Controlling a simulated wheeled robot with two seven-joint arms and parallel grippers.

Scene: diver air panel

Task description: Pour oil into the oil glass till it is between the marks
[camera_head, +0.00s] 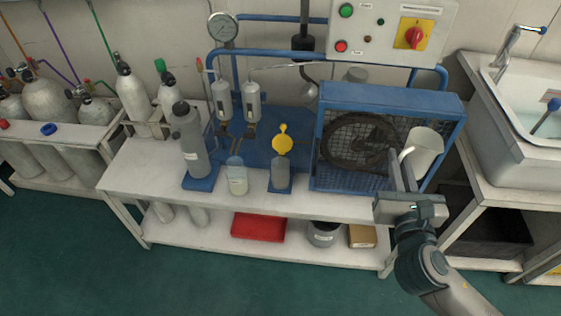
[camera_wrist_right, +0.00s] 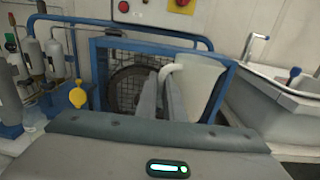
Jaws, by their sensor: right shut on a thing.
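A white jug (camera_head: 424,147) is in front of the right end of the blue compressor guard. My right gripper (camera_head: 402,168) is shut on the jug's handle. In the right wrist view the jug (camera_wrist_right: 195,88) stands beyond the fingers, roughly upright, with its handle at the fingertips. What is inside the jug is hidden. A yellow funnel-like piece (camera_head: 283,138) sits on a small grey pot (camera_head: 281,176) at the bench's front. A clear beaker with pale contents (camera_head: 237,182) stands left of it. I cannot make out the oil glass's marks. My left gripper is out of view.
The blue mesh guard (camera_head: 390,97) stands directly behind the jug. A grey cylinder (camera_head: 192,150) stands at the bench's left. A sink (camera_head: 510,120) is at the right. A red tray (camera_head: 258,228) lies on the lower shelf. The bench's front strip between beaker and guard is narrow.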

